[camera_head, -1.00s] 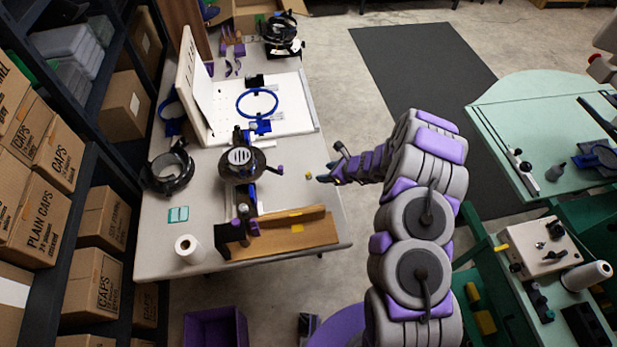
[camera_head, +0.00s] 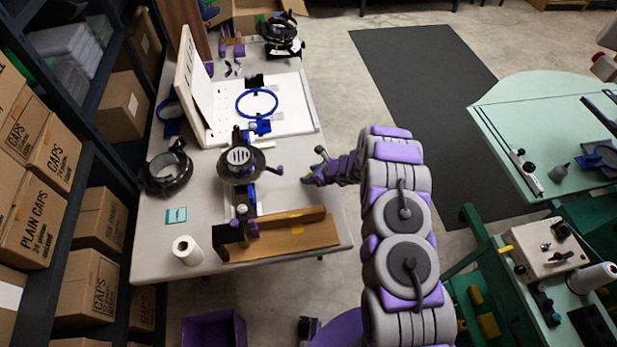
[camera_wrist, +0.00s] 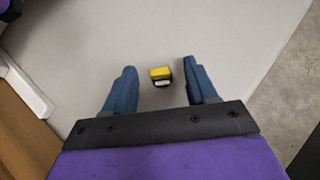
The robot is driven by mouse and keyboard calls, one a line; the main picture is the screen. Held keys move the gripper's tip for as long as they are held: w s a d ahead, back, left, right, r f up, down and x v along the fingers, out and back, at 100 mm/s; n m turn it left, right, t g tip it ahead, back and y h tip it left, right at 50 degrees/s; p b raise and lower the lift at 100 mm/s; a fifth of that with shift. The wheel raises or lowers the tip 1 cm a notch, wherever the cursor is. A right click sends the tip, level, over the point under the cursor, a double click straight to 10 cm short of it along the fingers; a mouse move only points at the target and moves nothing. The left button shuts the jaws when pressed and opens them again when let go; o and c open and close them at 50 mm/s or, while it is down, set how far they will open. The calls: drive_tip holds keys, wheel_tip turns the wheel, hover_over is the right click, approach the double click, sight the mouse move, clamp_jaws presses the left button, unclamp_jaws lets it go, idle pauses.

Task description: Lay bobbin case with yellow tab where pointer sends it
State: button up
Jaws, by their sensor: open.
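The bobbin case with a yellow tab (camera_wrist: 161,75) lies on the table in the wrist view, small and dark with a yellow top and a pale label or face below. My gripper (camera_wrist: 158,82) is open, its two blue fingers apart on either side of the case; I cannot tell their height above the table. In the head view my gripper (camera_head: 311,175) is over the right part of the grey table (camera_head: 190,240), and the case is hidden there. A brown wooden tray or board (camera_head: 285,240) with a small yellow mark stands near the table's front edge. I cannot make out a pointer.
A cap-frame fixture (camera_head: 240,160) stands left of my gripper. A white board with a blue hoop (camera_head: 257,103) lies behind. A thread cone (camera_head: 187,250) and a teal card (camera_head: 176,215) are at the left. The table's right edge is close to my gripper.

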clamp_jaws()
idle(0.4)
